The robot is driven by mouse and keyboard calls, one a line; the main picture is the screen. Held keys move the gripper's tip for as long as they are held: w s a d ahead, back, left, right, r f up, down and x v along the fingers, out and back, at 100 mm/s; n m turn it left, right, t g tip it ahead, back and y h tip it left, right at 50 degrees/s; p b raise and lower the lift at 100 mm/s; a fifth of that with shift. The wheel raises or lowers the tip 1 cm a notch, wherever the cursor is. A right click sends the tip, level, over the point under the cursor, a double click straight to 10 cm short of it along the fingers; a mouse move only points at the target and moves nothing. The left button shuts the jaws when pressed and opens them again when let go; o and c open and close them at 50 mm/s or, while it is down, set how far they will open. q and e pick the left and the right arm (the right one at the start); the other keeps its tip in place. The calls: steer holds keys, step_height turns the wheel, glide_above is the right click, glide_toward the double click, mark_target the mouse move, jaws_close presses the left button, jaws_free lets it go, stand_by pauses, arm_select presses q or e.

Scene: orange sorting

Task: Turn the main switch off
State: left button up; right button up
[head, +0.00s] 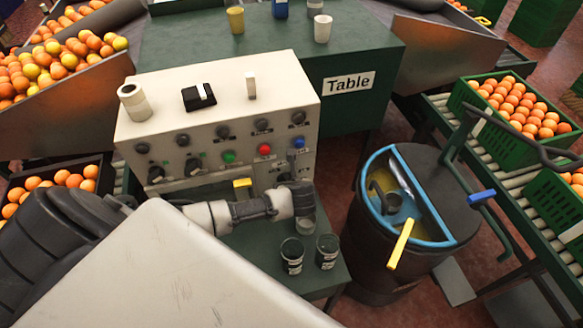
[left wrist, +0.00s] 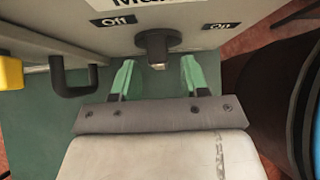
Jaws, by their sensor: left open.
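The main switch (left wrist: 155,44) is a dark round knob on the grey panel face, in the upper middle of the left wrist view. An "Off" label (left wrist: 118,21) is to its left and an "On" label (left wrist: 221,26) to its right; I cannot tell which way it is set. My right gripper is not in view.
A black handle (left wrist: 72,82) and a yellow part (left wrist: 10,72) stick out left of the switch. Two dark cups (head: 292,255) (head: 327,250) stand on the green table near my gripper. A dark barrel (head: 370,235) with a blue rim stands at the right.

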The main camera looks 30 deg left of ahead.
arm_select(q)
steer(key=v, duration=0.9)
steer(key=shift+d+r+p, duration=0.2)
steer(key=shift+r+p, duration=0.1)
steer(key=shift+p, duration=0.1)
steer(key=shift+s, duration=0.2)
